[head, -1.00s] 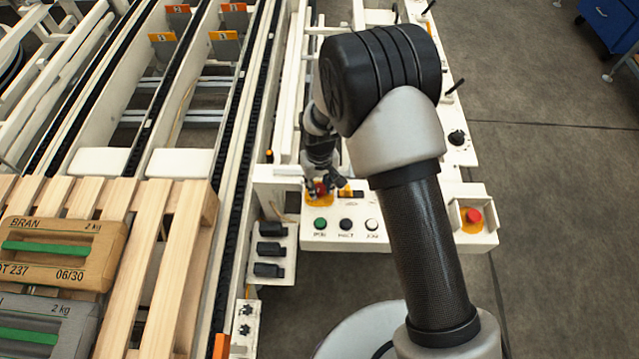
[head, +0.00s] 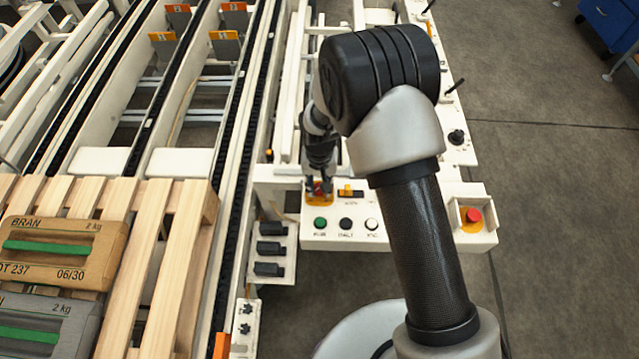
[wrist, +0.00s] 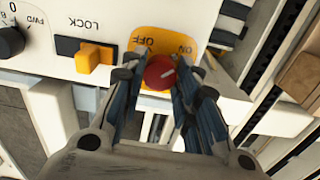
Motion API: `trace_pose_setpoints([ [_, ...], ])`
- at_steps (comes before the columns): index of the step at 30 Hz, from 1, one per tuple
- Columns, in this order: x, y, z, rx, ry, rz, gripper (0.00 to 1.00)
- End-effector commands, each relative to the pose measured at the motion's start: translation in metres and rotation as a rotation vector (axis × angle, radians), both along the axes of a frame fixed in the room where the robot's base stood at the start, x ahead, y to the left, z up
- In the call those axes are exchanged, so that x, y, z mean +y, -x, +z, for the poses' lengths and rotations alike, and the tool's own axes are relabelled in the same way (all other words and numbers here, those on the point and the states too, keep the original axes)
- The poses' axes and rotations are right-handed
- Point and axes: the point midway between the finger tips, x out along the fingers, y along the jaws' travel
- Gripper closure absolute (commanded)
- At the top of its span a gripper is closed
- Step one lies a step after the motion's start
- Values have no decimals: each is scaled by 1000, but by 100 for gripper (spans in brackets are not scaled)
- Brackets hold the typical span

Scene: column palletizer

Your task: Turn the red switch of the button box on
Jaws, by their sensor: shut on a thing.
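The red switch (wrist: 158,72) is a round knob on a yellow plate (wrist: 146,42) marked OFF and ON, on the white button box (head: 345,240). In the wrist view my gripper (wrist: 157,76) has one finger on each side of the knob and is shut on it. The knob's white mark points right and slightly up, on the ON label's side. In the head view the red switch (head: 319,187) shows only partly between the fingers of my gripper (head: 320,192).
An orange LOCK slider (wrist: 94,57) sits close beside the switch. Green (head: 320,223), black (head: 345,223) and white (head: 371,223) buttons line the box front. A red emergency button (head: 473,215) is at the right. The conveyor rails (head: 235,120) run on the left.

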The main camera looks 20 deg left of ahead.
Motion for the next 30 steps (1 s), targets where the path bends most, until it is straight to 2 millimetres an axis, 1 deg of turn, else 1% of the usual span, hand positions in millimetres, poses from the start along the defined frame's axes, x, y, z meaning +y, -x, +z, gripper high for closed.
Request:
trace_pose_setpoints([
  [7,0,0,0,1,0,-3,95],
  [8,0,0,0,1,0,-3,70],
  [16,0,0,0,1,0,-1,52],
  [26,0,0,1,0,-1,0,51],
  [30,1,-1,14,-3,-3,0,51],
])
